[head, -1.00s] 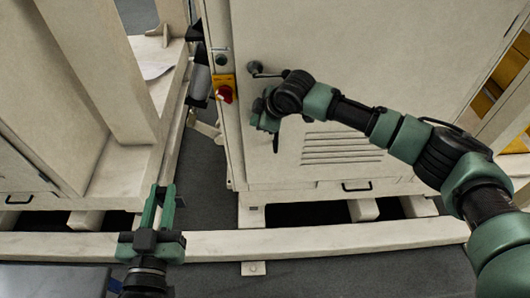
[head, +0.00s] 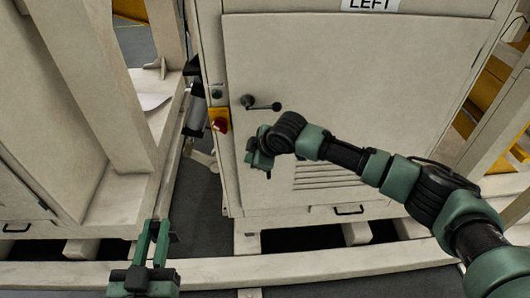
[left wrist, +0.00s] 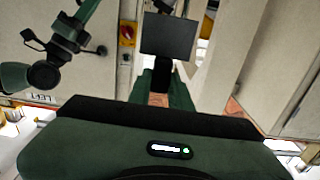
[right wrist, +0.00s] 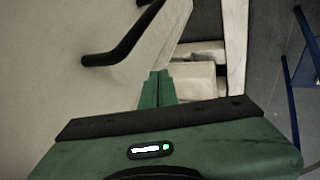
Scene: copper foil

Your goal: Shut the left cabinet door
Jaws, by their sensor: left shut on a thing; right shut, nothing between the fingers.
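The cabinet labelled LEFT stands in the middle of the head view. Its pale door (head: 330,80) has a black handle (head: 262,103), and its left edge lies close to the frame. I cannot tell whether it is flush. My right gripper (head: 252,165) is shut and empty, low in front of the door near its left edge; contact is unclear. In the right wrist view its fingertips (right wrist: 157,76) are together beside a pale panel with a black handle bar.
A red and yellow switch (head: 219,122) is on the cabinet's left frame. A black panel (left wrist: 168,37) shows beside it in the left wrist view. A pale floor beam (head: 330,263) runs across the front. Another pale cabinet (head: 45,120) stands at left, with a narrow gap between.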

